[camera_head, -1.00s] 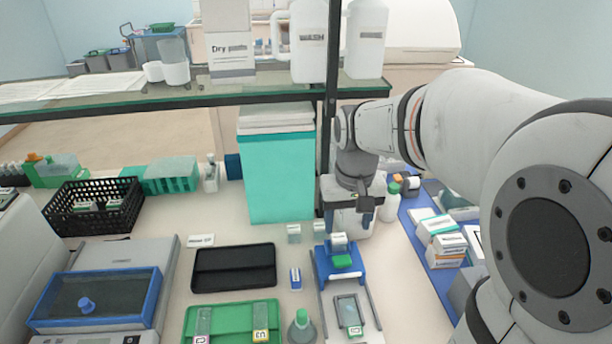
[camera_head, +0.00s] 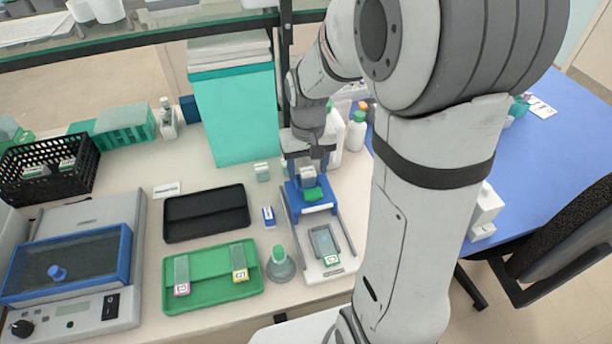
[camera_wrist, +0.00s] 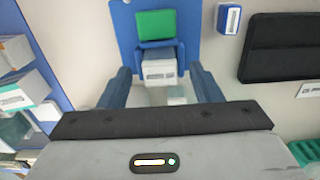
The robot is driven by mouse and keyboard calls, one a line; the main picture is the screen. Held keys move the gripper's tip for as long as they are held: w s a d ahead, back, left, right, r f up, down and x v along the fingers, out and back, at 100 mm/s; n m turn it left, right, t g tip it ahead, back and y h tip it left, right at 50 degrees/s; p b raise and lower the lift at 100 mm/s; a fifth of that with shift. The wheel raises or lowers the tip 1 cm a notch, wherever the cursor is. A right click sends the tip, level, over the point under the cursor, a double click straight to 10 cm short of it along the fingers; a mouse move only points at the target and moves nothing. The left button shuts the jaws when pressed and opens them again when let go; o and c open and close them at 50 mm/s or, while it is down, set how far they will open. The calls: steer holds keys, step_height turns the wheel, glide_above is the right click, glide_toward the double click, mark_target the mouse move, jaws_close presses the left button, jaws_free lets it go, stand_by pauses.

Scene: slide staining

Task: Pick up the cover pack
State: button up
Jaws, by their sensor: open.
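A small white labelled box, which looks like the cover pack (camera_wrist: 159,70), sits at the edge of a blue holder (camera_wrist: 190,18) with a green pad (camera_wrist: 155,24). In the head view the pack (camera_head: 308,174) shows just below my wrist, behind the green pad (camera_head: 312,194). My gripper (camera_wrist: 162,76) is open. Its two blue fingers stand to the left and right of the pack in the wrist view, with gaps on both sides. Contact with the pack is not visible. The fingertips are hard to separate from the blue holder in the head view.
A small clear box (camera_head: 262,172) stands left of the holder. A blue-and-white box (camera_head: 268,216), a black tray (camera_head: 206,232), a green tray (camera_head: 210,292) and a conical flask (camera_head: 280,266) lie nearby. White bottles (camera_head: 355,132) and a tall teal container (camera_head: 236,118) stand behind.

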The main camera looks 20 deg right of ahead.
steer(key=shift+c, duration=0.5)
steer(key=c, duration=1)
steer(key=shift+o, duration=0.2)
steer(key=shift+r, duration=0.1)
